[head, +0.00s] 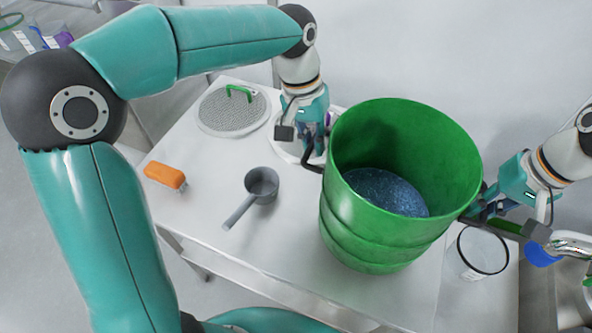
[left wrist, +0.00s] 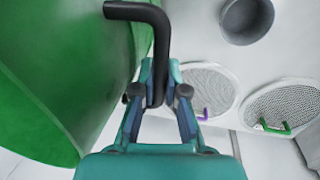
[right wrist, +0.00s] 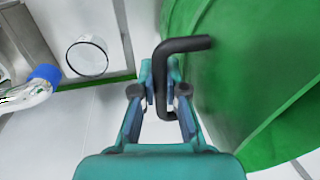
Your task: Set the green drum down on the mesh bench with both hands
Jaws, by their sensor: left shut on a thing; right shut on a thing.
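The green drum (head: 355,215) is upright and open-topped, with dark blue speckled material (head: 385,190) inside. It appears over the front part of a white table; I cannot tell whether its base touches. No bench with a mesh top is recognisable. My left gripper (head: 312,155) is at the drum's left side, shut on a black bent handle (left wrist: 157,45). My right gripper (head: 484,208) is at the right side, shut on the other black handle (right wrist: 160,75). The drum's wall also shows in the left wrist view (left wrist: 60,70) and right wrist view (right wrist: 230,80).
The white table (head: 210,135) holds a grey scoop (head: 262,183), an orange brush (head: 165,175) and a mesh disc with a green handle (head: 233,110). A second disc (left wrist: 208,90) has a purple handle. A clear black-rimmed container (head: 482,262) and blue-capped metal pipe (head: 543,254) are at right.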

